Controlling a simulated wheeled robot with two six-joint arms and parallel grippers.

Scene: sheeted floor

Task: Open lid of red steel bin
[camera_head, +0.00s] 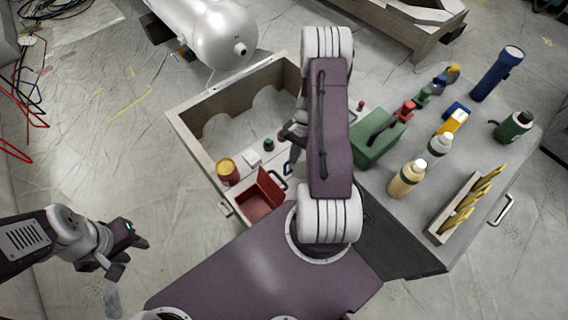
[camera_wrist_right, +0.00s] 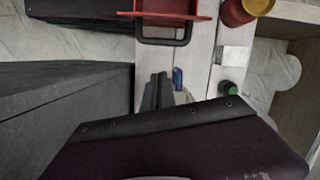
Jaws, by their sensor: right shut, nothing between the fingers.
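The red steel bin (camera_head: 258,206) stands at the near edge of the pale wooden tray. Its dark red inside shows from above, and a red panel that looks like its lid (camera_head: 270,184) stands raised on its right side. In the right wrist view part of the red bin (camera_wrist_right: 172,8) shows at the top edge, with a dark loop handle just below it. My right gripper (camera_head: 291,136) is partly hidden behind my arm, above the tray; its shut, empty fingers (camera_wrist_right: 158,92) point toward the bin side. My left gripper (camera_head: 128,257) is open and empty over the floor, far left of the bin.
A red-and-yellow can (camera_head: 228,172) stands left of the bin. A grey cabinet top (camera_head: 395,215) at right holds a green toolbox (camera_head: 378,140), bottles and a blue flashlight (camera_head: 497,73). A white tank (camera_head: 210,32) lies behind. Floor at left is mostly clear.

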